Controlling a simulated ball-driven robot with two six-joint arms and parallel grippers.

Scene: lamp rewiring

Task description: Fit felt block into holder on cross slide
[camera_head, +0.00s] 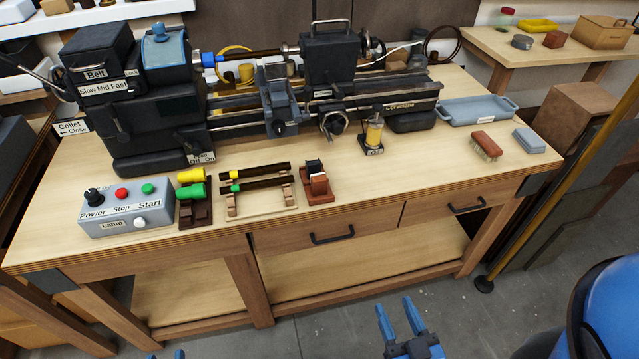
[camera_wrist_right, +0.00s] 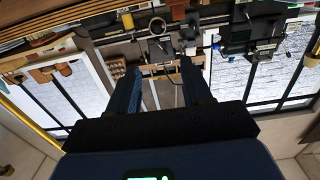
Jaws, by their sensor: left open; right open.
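A small red-brown stand (camera_head: 318,197) near the bench front holds a dark block and a reddish-brown block (camera_head: 319,183); I cannot tell which is felt. The cross slide (camera_head: 283,112) of the lathe is farther back, with a grey-blue fitting on top; whether its holder is empty is not clear. My right gripper (camera_head: 400,318) is open and empty in front of the bench, apart from everything. Its two blue fingers also show in the right wrist view (camera_wrist_right: 160,82), with nothing between them. Only the fingertips of my left gripper (camera_head: 166,355) show at the bottom edge, spread apart.
A grey control box (camera_head: 127,208) stands at the front left, beside yellow and green pieces. A rack with dark rods (camera_head: 257,190) is left of the stand. An oiler (camera_head: 374,134), brush (camera_head: 486,146) and blue tray (camera_head: 477,109) are to the right. The bench front right of the stand is clear.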

